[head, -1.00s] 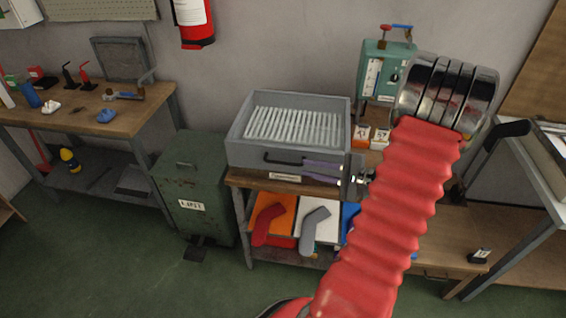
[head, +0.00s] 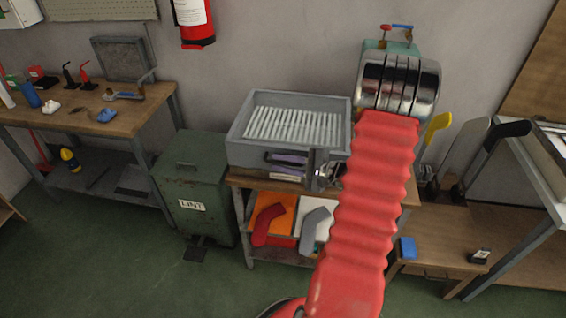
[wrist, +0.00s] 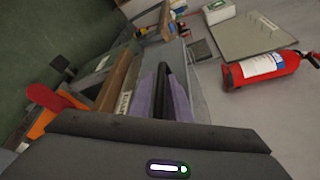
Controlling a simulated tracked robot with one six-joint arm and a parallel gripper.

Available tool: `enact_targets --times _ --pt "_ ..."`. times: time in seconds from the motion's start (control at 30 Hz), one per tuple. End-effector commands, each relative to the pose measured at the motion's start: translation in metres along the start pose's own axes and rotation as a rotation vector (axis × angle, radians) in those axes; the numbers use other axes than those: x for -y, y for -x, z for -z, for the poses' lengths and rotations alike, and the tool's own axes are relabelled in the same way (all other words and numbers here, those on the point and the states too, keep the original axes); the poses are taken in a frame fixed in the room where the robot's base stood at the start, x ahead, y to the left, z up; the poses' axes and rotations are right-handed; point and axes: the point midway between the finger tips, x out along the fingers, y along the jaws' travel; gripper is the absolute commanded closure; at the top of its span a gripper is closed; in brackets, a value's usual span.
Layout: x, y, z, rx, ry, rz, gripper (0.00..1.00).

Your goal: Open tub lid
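The grey tub (head: 240,150) stands on a wooden bench, with a pale ribbed surface (head: 292,124) showing inside its raised rim. A dark bar handle (wrist: 163,90) runs along its front, above a white label (head: 287,176). My gripper (head: 284,164) is at the front of the tub, its two purple fingers apart. In the wrist view the fingers lie either side of the dark handle. The gripper looks open around it; I see no clear grip. My red arm sleeve hides the right end of the tub.
A green bin marked LINT (head: 192,185) stands left of the bench. Red (head: 268,222) and grey (head: 316,225) sock shapes lie on the shelf below. A fire extinguisher (head: 194,22) hangs on the wall. A workbench (head: 120,122) stands at far left.

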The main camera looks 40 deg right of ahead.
Motion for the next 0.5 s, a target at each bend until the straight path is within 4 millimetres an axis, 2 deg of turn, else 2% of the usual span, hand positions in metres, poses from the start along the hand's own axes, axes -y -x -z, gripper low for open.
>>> enact_targets --times 0.13,0.37,0.5 --pt "0.0000 0.0003 0.0000 0.000 0.000 0.000 0.84" --pt "-0.0001 0.0005 0.0000 0.000 0.000 0.000 1.00" --pt "-0.0003 0.0006 0.0001 0.000 0.000 0.000 1.00"
